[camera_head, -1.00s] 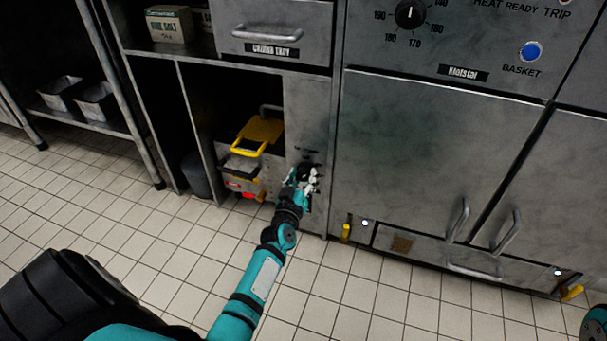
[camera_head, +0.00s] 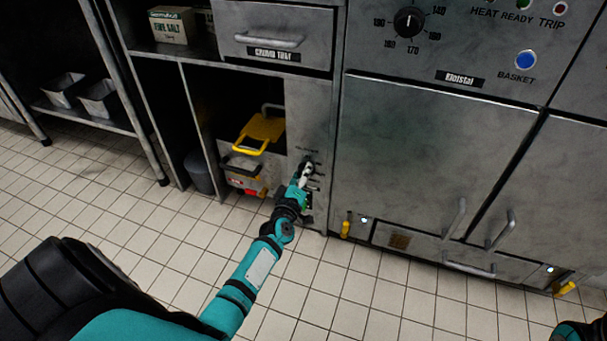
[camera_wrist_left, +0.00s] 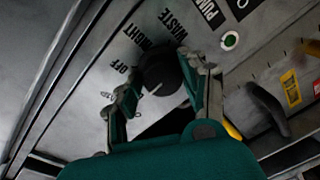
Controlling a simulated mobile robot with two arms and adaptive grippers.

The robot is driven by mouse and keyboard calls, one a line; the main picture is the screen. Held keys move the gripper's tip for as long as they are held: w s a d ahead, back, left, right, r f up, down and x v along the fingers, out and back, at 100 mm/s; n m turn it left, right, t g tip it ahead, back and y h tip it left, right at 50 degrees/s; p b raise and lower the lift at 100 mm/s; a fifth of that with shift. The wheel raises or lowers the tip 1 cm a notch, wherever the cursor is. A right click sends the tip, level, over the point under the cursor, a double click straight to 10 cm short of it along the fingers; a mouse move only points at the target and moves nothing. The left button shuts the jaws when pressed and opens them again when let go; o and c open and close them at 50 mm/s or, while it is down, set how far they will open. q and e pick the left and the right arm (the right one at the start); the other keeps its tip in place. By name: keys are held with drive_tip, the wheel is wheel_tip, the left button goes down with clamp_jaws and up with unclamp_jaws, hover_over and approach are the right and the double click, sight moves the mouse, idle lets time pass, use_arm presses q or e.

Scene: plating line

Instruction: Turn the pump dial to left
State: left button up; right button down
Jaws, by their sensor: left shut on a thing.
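The pump dial (camera_wrist_left: 160,74) is a round black knob with a white pointer line on the grey panel, seen in the left wrist view. Labels around it read OFF, WASTE and one that looks like "IGHT". My left gripper (camera_wrist_left: 152,82) has a finger on either side of the dial and is shut on it. The white line points toward the lower left of that view, on the OFF side. In the head view my left gripper (camera_head: 303,176) is at the narrow panel and mostly hides the dial.
A yellow-handled bin (camera_head: 259,130) stands in the open bay left of the panel. A green-lit button (camera_wrist_left: 230,40) and a dark handle (camera_wrist_left: 268,108) are near the dial. Fryer doors (camera_head: 430,150) are to the right. The tiled floor in front is clear.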

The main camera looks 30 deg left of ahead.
use_arm(q)
drive_tip(key=shift+s+a+f, duration=0.2)
drive_tip(key=shift+a+f, duration=0.05)
drive_tip(key=shift+a, duration=0.05)
drive_tip(key=o, duration=1.1)
drive_tip(key=shift+d+r, duration=0.1)
drive_tip(key=v, duration=1.2)
drive_tip(key=shift+w+r, duration=0.1)
